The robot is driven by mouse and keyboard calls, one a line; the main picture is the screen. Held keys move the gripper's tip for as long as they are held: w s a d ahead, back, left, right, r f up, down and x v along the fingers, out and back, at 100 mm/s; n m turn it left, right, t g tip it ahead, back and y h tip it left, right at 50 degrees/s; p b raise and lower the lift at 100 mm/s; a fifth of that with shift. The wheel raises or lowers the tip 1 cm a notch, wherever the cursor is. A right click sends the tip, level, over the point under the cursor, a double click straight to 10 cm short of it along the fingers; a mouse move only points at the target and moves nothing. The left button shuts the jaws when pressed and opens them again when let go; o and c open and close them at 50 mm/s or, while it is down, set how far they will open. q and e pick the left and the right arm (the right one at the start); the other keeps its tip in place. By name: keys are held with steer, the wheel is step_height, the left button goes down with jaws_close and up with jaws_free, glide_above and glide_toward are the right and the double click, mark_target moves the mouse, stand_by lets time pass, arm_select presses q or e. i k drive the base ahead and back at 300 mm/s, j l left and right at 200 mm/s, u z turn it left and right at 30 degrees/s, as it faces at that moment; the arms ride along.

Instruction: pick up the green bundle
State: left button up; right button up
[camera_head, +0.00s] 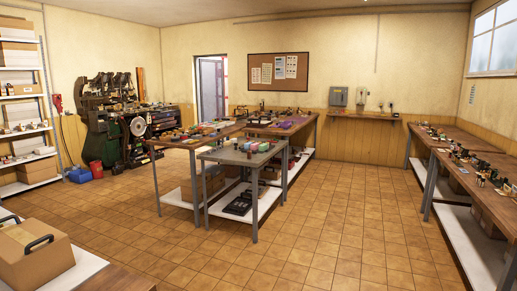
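Several small coloured items sit in a row near the back edge of the grey-topped table (232,157) in the middle of the room. One of them, towards the right end of the row, looks greenish (264,147) and may be the green bundle. It is too small and far away for me to be sure. Neither of my grippers is in view.
A wooden table with coloured items (180,143) adjoins the grey table. Long workbenches (464,152) line the right wall. A cardboard box with black handles (40,265) is at near left. Tiled floor (330,225) is clear in front of and right of the grey table.

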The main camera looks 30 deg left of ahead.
mark_target(264, 146)
steer(key=i+j+u, duration=0.1)
steer(key=i, duration=0.4)
steer(key=i+j+u, duration=0.15)
steer(key=i, duration=0.35)
steer(key=i+u, duration=0.25)
steer(key=i, duration=0.2)
steer(key=i+u, duration=0.25)
steer(key=i, duration=0.2)
steer(key=i+l+u, duration=0.2)
steer(key=i, duration=0.25)
steer(key=i+l+u, duration=0.25)
steer(key=i, duration=0.2)
steer(key=i+j+u, duration=0.15)
steer(key=i+u, duration=1)
steer(key=i+z, duration=0.25)
steer(key=i, duration=0.35)
steer(key=i+z, duration=0.2)
steer(key=i, duration=0.4)
steer(key=i+j+z, duration=0.25)
steer(key=i, duration=0.3)
steer(key=i+z, duration=0.3)
steer(key=i, duration=0.15)
steer(key=i+j+z, duration=0.2)
steer(key=i+z, duration=0.15)
steer(key=i+j+z, duration=0.3)
steer(key=i, duration=0.2)
